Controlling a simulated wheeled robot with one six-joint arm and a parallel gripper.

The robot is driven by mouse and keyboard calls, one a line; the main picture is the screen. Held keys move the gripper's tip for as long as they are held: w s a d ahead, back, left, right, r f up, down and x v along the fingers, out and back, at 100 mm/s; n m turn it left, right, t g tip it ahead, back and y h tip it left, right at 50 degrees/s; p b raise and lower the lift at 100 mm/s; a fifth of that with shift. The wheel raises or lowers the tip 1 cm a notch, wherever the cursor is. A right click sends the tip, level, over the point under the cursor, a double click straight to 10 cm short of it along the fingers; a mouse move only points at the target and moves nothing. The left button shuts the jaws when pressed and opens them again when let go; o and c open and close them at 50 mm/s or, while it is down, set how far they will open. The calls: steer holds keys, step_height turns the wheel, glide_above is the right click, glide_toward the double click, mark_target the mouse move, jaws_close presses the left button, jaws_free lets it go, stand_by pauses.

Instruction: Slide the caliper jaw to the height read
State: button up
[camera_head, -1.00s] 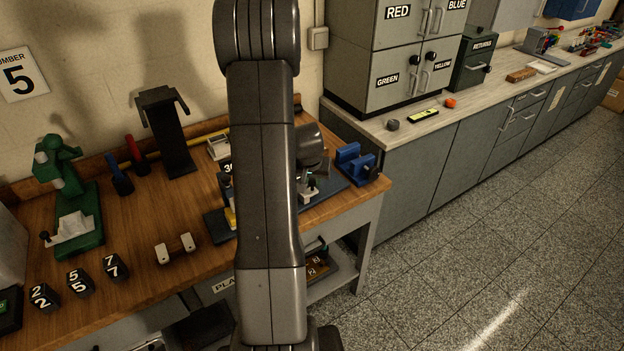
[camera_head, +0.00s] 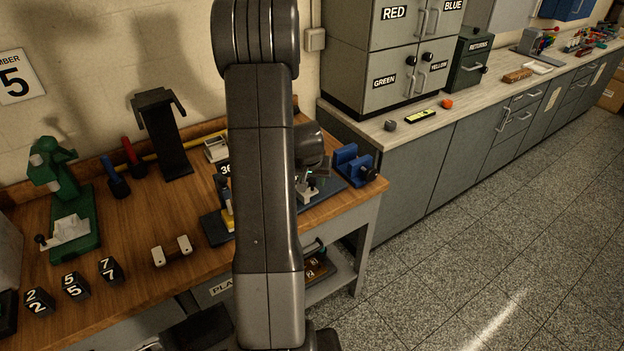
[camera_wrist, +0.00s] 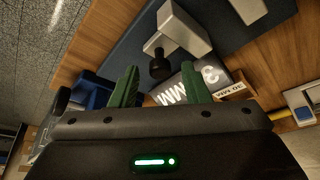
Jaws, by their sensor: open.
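My gripper (camera_wrist: 159,70) shows in the wrist view as two green fingers, apart, with nothing held between them. A light grey block (camera_wrist: 184,28) with a black knob (camera_wrist: 160,67) lies just beyond the fingertips, on a dark blue base (camera_wrist: 130,45). It may be the caliper jaw, but I cannot tell for sure. The knob appears in the gap between the fingers; contact is not visible. A dark plate with white "MM" lettering (camera_wrist: 208,76) is partly behind the right finger. In the head view my arm hides much of this area, and no height reading is legible.
A blue vise (camera_head: 353,165) stands at the bench's right end. A black stand (camera_head: 163,135), a green device (camera_head: 70,205) and numbered black blocks (camera_head: 74,286) are on the left. The wooden bench (camera_head: 140,215) has clear patches between them.

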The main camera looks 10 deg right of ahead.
steer(key=v, duration=1.3)
steer(key=shift+r, duration=0.25)
steer(key=shift+s, duration=0.1)
steer(key=x, duration=1.3)
steer(key=shift+f, duration=0.3)
steer(key=shift+a+f, duration=0.1)
steer(key=shift+a, duration=0.2)
steer(key=shift+d, duration=0.1)
